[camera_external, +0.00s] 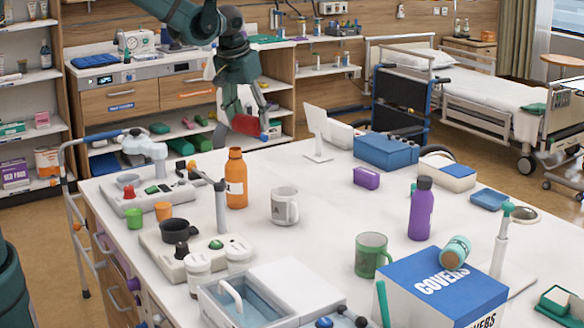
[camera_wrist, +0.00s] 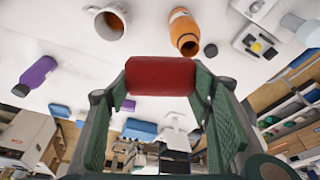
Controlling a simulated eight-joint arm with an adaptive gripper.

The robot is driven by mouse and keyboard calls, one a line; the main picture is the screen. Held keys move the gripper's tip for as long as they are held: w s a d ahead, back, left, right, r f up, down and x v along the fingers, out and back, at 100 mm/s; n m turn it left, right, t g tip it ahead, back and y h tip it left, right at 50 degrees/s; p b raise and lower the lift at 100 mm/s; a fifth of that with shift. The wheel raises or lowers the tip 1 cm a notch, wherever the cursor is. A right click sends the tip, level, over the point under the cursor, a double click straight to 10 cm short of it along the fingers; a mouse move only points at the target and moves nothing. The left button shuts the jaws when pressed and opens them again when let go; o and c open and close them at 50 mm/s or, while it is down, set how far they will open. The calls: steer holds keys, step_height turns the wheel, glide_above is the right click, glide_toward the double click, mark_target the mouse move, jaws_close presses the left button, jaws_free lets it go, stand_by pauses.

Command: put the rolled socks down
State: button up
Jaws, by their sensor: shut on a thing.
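The rolled socks are a dark red roll (camera_external: 246,125) in the external view, held at the end of my gripper (camera_external: 250,118) above the far edge of the white table. In the wrist view the red roll (camera_wrist: 160,76) sits between the fingertips of my gripper (camera_wrist: 160,84), with a green finger on each side. The fingers are shut on the roll.
An orange bottle (camera_external: 236,180) and a white mug (camera_external: 285,206) stand nearest the gripper. A white stand (camera_external: 317,130), a blue box (camera_external: 386,152) and a purple box (camera_external: 366,178) are to the right. Bare table lies between the mug and the purple bottle (camera_external: 421,210).

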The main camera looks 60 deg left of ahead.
steer(key=s+a+n+y+p, duration=0.15)
steer(key=s+a, duration=0.25)
steer(key=a, duration=1.2)
steer(key=s+a+n+h+p, duration=0.1)
steer(key=s+a+n, duration=0.2)
steer(key=a, duration=1.2)
steer(key=shift+g+y, duration=0.25)
steer(key=shift+g, duration=0.15)
steer(key=shift+f, duration=2.65)
step_height(320, 180, down, 6)
steer(key=shift+f+p, duration=0.15)
steer(key=shift+p, duration=0.15)
steer(key=shift+f, duration=0.1)
step_height(320, 180, down, 4)
steer(key=shift+r, duration=0.25)
